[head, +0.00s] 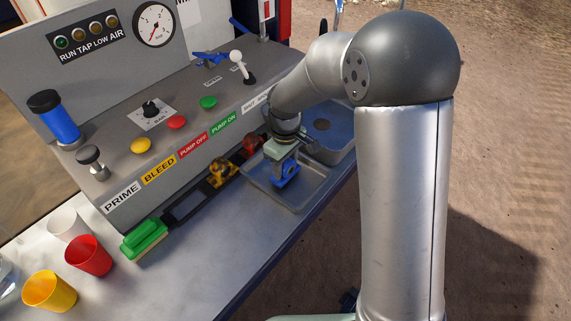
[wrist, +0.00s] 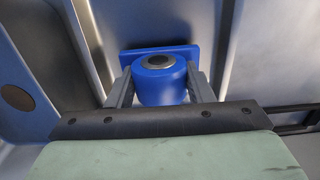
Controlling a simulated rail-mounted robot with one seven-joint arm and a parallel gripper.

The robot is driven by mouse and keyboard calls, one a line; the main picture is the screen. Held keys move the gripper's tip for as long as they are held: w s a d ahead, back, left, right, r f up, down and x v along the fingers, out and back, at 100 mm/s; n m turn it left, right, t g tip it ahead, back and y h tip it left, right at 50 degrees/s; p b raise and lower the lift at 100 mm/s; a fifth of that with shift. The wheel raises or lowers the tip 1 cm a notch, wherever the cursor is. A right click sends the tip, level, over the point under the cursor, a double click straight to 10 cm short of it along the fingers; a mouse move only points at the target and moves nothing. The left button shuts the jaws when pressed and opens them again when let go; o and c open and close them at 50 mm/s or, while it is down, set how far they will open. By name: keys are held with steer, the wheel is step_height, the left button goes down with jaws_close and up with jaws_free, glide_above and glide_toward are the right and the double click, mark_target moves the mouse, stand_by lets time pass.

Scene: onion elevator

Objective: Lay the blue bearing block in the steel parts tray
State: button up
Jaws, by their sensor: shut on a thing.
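The blue bearing block (head: 287,178) is in my gripper (head: 284,160), over the steel parts tray (head: 262,188). In the wrist view the block (wrist: 160,82) shows a round blue housing with a dark centre and a flat blue base behind it. The fingers of my gripper (wrist: 160,88) are on either side of the housing, shut on it. The tray's metal floor (wrist: 215,45) shows around the block. The block is low within the tray's outline. I cannot tell whether it touches the tray floor.
Yellow (head: 222,172) and red (head: 252,144) parts lie behind the tray. A green brush (head: 144,238) and several cups are at the left. Bare bench (head: 215,235) lies between.

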steer(key=shift+f, duration=0.3)
steer(key=shift+f, duration=0.2)
steer(key=o, duration=1.3)
